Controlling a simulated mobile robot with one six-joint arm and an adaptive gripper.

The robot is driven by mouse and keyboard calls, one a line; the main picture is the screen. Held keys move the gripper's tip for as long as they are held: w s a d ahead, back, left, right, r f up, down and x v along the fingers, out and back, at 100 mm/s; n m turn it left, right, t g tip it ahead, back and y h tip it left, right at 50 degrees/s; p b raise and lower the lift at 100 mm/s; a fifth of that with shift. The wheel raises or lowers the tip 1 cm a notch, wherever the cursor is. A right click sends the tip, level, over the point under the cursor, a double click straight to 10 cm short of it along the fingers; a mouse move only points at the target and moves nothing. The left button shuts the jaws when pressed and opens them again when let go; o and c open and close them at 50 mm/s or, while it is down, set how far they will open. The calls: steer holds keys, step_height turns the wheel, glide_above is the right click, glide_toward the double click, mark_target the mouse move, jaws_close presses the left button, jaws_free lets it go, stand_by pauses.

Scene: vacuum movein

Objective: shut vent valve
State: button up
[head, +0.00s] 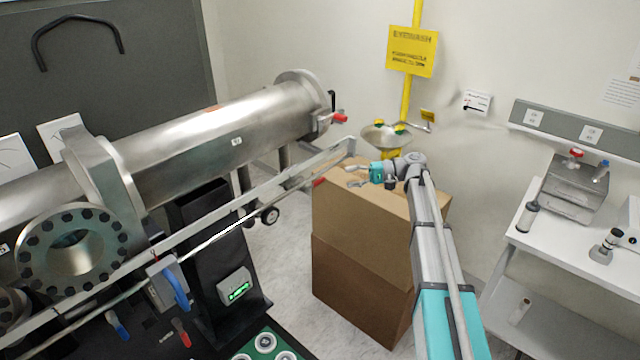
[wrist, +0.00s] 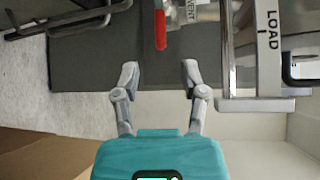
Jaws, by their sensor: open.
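The vent valve shows in the wrist view as a red lever (wrist: 160,29) on a metal fitting, with a partly visible "VENT" label beside it. The lever points toward my gripper (wrist: 158,70), just beyond and between the fingertips, with a small gap. In the head view what looks like the same red lever (head: 318,182) sticks out below the long metal rail. My gripper (head: 348,176) is to its right, above the cardboard box, open and empty. The valve body is mostly hidden behind the rail in the head view.
The rail (head: 250,193) runs close above the lever; a bracket marked "LOAD" (wrist: 268,45) sits right of the lever in the wrist view. Another red handle (head: 340,117) is on the steel tube's end. Stacked cardboard boxes (head: 355,285) stand below my gripper.

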mark_target(319, 180)
steer(key=a, duration=0.3)
steer(key=s+a+f+b, duration=0.1)
steer(key=a, duration=0.5)
steer(key=shift+s+a+f, duration=0.15)
steer(key=shift+s+a, duration=0.05)
steer(key=shift+a, duration=0.2)
steer(key=shift+c, duration=0.2)
jaws_close()
